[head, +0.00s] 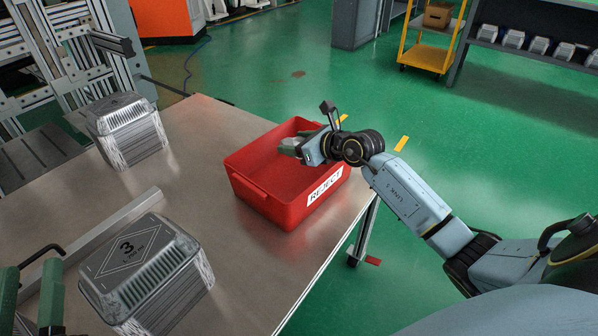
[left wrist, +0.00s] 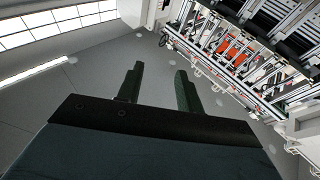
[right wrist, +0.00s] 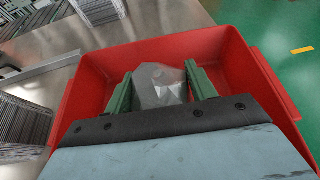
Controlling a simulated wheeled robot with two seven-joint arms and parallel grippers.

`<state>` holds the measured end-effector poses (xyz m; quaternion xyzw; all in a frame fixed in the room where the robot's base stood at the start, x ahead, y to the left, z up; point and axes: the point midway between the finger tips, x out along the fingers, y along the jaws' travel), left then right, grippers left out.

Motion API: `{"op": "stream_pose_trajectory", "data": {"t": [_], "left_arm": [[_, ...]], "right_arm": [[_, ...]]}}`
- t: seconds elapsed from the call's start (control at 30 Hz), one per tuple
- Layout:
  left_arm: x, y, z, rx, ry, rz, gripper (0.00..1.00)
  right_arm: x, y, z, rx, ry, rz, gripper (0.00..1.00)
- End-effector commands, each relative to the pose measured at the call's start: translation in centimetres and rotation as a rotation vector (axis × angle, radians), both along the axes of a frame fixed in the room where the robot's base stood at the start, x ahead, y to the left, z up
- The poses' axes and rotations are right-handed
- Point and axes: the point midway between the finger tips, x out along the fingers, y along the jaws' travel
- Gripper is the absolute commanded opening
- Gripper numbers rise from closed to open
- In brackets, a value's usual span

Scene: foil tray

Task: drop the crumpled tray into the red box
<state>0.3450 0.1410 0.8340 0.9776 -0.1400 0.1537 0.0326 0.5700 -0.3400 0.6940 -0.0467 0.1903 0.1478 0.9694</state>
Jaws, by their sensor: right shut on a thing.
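The red box (head: 262,196), labelled REJECT, stands near the table's right edge; it also shows in the right wrist view (right wrist: 232,48). My right gripper (head: 289,147) is over the box opening. In the right wrist view its green fingers are shut on the crumpled tray (right wrist: 160,84), a grey, crinkled foil piece, with the red box around and below it. In the head view the tray cannot be made out at the fingers. My left gripper (head: 31,278) is at the lower left; in the left wrist view (left wrist: 157,85) its fingers are apart and empty.
Two stacks of foil trays stand on the metal table (head: 245,262): a near stack (head: 165,290) and a far stack (head: 135,148). A metal rail (head: 110,228) lies between them. Green floor is open beyond the table.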

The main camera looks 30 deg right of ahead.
Motion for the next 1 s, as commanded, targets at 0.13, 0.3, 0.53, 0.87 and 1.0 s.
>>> {"op": "stream_pose_trajectory", "data": {"t": [0.13,0.3,0.53,0.87,1.0], "left_arm": [[-0.5,-0.1,1.2,-0.028,-0.084,-0.005,0.36],[-0.9,-0.1,2.0,-0.043,-0.128,-0.008,0.36],[-0.9,-0.1,2.1,-0.045,-0.135,-0.008,0.36],[-0.9,-0.1,2.1,-0.044,-0.133,-0.008,0.36],[-0.9,-0.1,2.1,-0.044,-0.133,-0.009,0.36]], "right_arm": [[0.0,0.0,-0.4,0.000,-0.001,0.000,0.35],[0.0,0.0,-0.5,0.000,-0.001,0.000,0.35],[0.0,0.0,-0.5,0.000,-0.001,0.000,0.35],[0.0,0.0,-0.5,0.000,0.000,0.000,0.81],[0.0,0.0,-0.5,0.000,0.000,0.000,0.81]]}}
